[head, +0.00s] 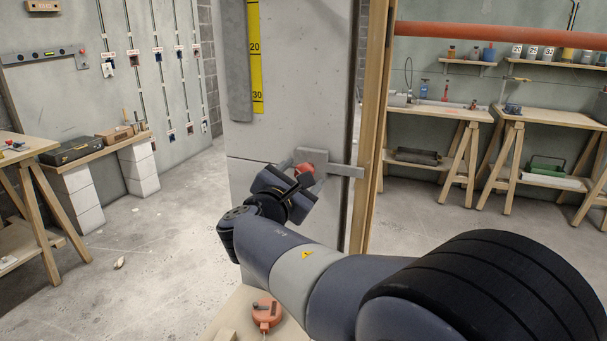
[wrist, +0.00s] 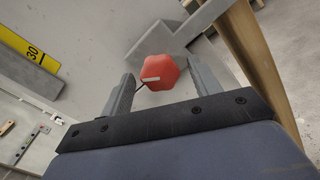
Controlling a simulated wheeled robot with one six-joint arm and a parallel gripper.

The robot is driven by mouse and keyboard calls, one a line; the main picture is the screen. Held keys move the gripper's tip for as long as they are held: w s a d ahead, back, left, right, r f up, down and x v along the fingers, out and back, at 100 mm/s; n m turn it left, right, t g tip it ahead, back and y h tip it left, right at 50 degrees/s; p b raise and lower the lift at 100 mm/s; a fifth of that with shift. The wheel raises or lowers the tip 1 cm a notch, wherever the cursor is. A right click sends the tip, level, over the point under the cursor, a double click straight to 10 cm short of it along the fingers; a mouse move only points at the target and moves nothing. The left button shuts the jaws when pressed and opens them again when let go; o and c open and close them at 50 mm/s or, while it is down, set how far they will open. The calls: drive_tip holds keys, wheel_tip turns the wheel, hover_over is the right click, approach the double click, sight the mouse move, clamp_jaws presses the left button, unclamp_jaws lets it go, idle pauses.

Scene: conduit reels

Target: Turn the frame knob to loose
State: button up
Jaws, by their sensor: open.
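The frame knob (head: 305,171) is a red, lobed knob on a grey bracket (head: 345,170) fixed between the concrete pillar and the wooden post. In the wrist view the knob (wrist: 160,79) shows a pale bar mark and a short dark line at its lower left. My gripper (head: 302,178) is at the knob, with its jaws apart. In the wrist view my gripper (wrist: 160,92) has one finger on each side of the knob, with a gap visible on the left. Contact on the right side is hard to tell.
A yellow scale (head: 256,60) runs down the concrete pillar (head: 290,110). The wooden post (head: 375,130) stands just right of the knob. An orange tape reel (head: 266,312) lies on a wooden surface below my arm. Workbenches (head: 455,112) stand at the back right; open floor lies left.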

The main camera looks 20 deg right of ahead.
drive_tip(key=v, duration=0.9)
drive_tip(key=shift+p, duration=0.35)
drive_tip(key=b+x, duration=0.1)
drive_tip(key=x, duration=0.9)
drive_tip(key=shift+w+d, duration=0.2)
drive_tip(key=shift+d, duration=0.1)
drive_tip(key=shift+a, duration=0.1)
